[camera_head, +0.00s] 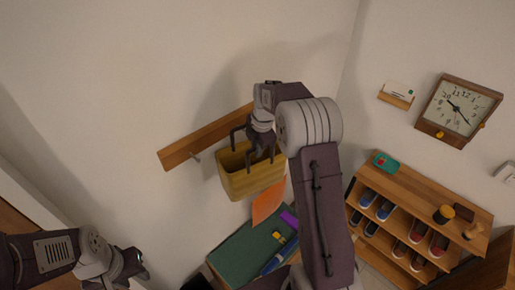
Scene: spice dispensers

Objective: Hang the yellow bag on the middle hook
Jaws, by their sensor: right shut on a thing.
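The yellow bag (252,183) hangs open side up in front of the wall, with its dark handles raised. My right gripper (262,154) is at the top of the bag and is shut on it, seemingly at a handle; the exact grip is hard to see. The wooden hook rail (205,137) slants along the wall behind the bag. One hook (195,157) shows near its left end. The rest of the rail is hidden by my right arm, and I cannot make out the middle hook. My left gripper (133,270) is low at the left, away from the bag; its fingers are unclear.
A shoe shelf (430,190) stands at the right, with a clock (459,110) and a card holder (397,97) on the wall above. A green-topped surface (240,254) with small items lies below the bag. The wall left of the rail is clear.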

